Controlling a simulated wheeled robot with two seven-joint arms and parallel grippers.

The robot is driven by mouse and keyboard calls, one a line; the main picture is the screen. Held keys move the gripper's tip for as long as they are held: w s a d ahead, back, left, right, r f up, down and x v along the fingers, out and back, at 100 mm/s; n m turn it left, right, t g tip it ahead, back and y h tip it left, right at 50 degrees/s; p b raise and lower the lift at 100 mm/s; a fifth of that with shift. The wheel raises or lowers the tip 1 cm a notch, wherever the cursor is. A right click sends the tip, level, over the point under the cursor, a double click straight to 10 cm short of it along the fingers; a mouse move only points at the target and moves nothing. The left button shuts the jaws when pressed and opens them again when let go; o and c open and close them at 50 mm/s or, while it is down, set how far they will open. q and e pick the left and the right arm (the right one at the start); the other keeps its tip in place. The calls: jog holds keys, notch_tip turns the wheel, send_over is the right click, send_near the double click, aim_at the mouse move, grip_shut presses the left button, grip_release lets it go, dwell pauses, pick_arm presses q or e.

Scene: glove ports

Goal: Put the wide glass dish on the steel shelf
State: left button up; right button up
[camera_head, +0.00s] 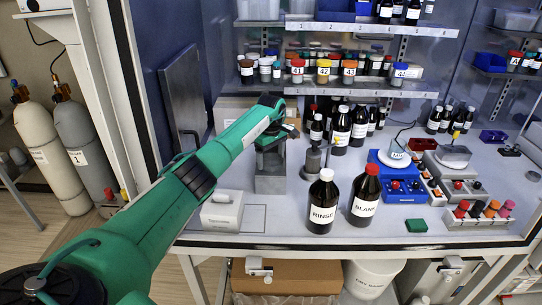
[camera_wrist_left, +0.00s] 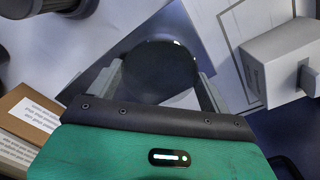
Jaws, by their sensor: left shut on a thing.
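My left gripper (camera_head: 274,138) is above a grey metal stand (camera_head: 270,183) on the bench, at the centre-left of the head view. In the left wrist view its two fingers (camera_wrist_left: 161,82) are closed on opposite sides of a dark, round, see-through dish (camera_wrist_left: 160,62), which looks like the wide glass dish. A grey angular metal surface (camera_wrist_left: 97,83) shows beneath the dish; whether they touch is unclear. In the head view the dish is mostly hidden by the gripper. Metal wall shelves (camera_head: 360,92) hold jars behind. My right gripper is out of view.
A RINSE bottle (camera_head: 322,203) and a BLANK bottle (camera_head: 364,198) stand right of the stand. A white box (camera_head: 222,211) and an outlined rectangle are at the front left. More bottles (camera_head: 340,128) stand behind.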

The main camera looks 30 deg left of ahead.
aim_at(271, 164)
pick_arm(q)
jog(key=shift+f, duration=0.2)
jog(key=o, duration=0.9)
jog(key=shift+o, duration=0.2)
jog(key=shift+r, duration=0.1)
jog(key=shift+r, duration=0.2)
jog(key=shift+r+b, duration=0.25)
jog(key=shift+b, duration=0.05)
notch_tip(271, 164, up, 11)
jog(key=b, duration=0.4)
jog(key=shift+r, duration=0.2)
